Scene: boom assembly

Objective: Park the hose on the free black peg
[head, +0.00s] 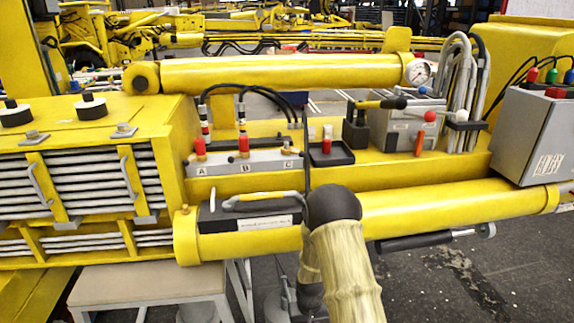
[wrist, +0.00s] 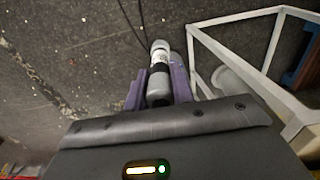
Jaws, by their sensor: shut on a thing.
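My gripper (wrist: 159,88) shows in the wrist view with its two purple fingers shut on the end fitting of the hose (wrist: 159,62). The fitting is silver with a black band, and a thin dark line leads away from it at the top. In the head view my forearm stands in front of the lower yellow cylinder and mostly hides the gripper. A thin black hose hangs there above my arm (head: 306,130). The valve block (head: 250,162), marked A, B and C, carries red-topped parts. I cannot clearly tell which part is the free black peg.
A black tray with a red cap (head: 335,157) sits right of the block. A black lever stand (head: 356,133) and looped grey hoses (head: 460,80) are farther right. A white stool frame (wrist: 236,18) stands close right of the gripper in the wrist view. Open dark floor lies left there.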

